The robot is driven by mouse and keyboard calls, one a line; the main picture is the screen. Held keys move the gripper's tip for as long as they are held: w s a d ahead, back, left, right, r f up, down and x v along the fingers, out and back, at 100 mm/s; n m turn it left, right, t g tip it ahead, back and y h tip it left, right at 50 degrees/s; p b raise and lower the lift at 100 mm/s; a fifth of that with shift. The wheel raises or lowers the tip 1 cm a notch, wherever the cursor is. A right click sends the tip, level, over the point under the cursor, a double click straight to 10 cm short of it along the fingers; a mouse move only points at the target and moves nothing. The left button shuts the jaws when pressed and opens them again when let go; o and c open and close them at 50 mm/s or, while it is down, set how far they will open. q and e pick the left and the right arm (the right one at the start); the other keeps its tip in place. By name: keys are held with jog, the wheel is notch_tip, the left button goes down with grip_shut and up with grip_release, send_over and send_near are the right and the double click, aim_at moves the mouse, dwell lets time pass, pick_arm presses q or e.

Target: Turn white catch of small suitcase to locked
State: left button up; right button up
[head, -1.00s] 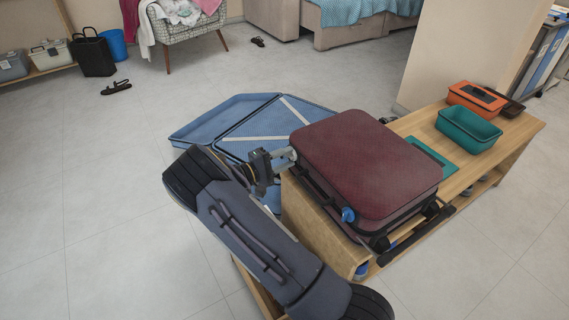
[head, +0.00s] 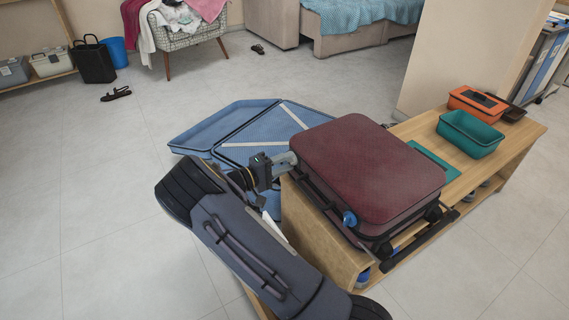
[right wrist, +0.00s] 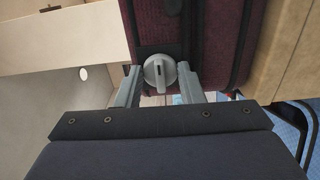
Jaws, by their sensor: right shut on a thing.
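The small suitcase (head: 366,165) is dark red and lies flat on the wooden bench. Its white catch (right wrist: 160,76) is a round, pale grey-white knob with a raised bar on the suitcase's side, seen in the right wrist view. The bar stands upright in that picture. My right gripper (right wrist: 158,71) is shut on the catch, with one finger on each side of it. In the head view my right gripper (head: 283,160) is at the suitcase's left end, and the catch is hidden there. My left gripper is out of view.
A blue knob (head: 349,219) sits on the suitcase's near side. The wooden bench (head: 522,135) also holds a teal bin (head: 470,134) and an orange box (head: 477,101). An open blue suitcase (head: 200,142) lies on the floor behind my right arm.

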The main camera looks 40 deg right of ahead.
jog(key=o, duration=0.9)
jog(key=shift+o, duration=0.2)
jog(key=shift+a, duration=0.1)
jog(key=shift+w+a, duration=0.1)
jog(key=shift+a, duration=0.3)
jog(key=a+p, duration=0.1)
jog(key=a, duration=0.5)
jog(key=shift+w+a+p, duration=0.3)
jog(key=shift+a+p, duration=0.1)
jog(key=shift+d, duration=0.1)
